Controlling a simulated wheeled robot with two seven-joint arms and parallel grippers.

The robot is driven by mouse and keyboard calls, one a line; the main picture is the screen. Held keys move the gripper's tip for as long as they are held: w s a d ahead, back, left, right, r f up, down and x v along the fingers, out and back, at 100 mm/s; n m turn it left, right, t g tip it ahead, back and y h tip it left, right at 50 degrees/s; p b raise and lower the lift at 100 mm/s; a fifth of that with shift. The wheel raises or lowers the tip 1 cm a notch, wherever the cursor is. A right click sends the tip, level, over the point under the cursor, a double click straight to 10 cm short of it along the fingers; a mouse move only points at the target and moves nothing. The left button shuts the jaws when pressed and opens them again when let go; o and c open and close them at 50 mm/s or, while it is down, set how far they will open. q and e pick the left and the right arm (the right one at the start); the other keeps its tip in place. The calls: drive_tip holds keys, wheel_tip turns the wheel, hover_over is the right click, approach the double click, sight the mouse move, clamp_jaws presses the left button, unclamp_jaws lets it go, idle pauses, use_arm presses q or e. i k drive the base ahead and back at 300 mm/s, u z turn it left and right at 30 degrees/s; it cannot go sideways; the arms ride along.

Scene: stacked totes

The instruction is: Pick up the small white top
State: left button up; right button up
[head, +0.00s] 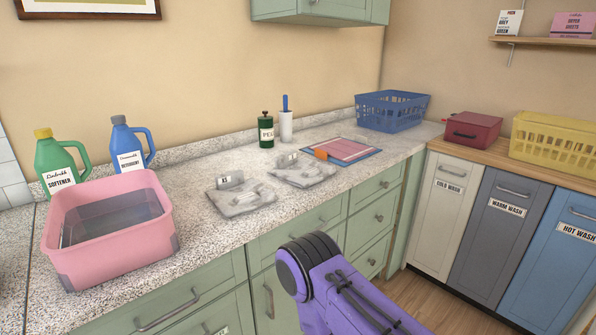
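Two folded whitish-grey garments lie flat on the speckled counter (185,225), seemingly in clear wrapping. The nearer garment (246,201) has a rolled tag with dark lettering, perhaps "XS". The farther garment (307,174) lies just behind and to the right, with a similar tag too small to read. I cannot tell for certain which is the small white top. A purple link of my arm rises from the bottom middle, in front of the cabinets, and its gripper is out of view. My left gripper is not in view.
A pink tub (75,255) stands left, with green softener (55,165) and blue detergent (128,145) bottles behind. Behind the garments are a dark green bottle (266,132), a lint roller (286,127) and a pink-and-blue board (350,149). A blue basket (392,112) is farther right.

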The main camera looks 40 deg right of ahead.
sight(303, 173)
drive_tip(key=z, duration=0.5)
drive_tip(key=k, duration=0.65)
drive_tip(key=z, duration=0.95)
drive_tip(key=i, duration=0.45)
drive_tip(key=z, duration=0.25)
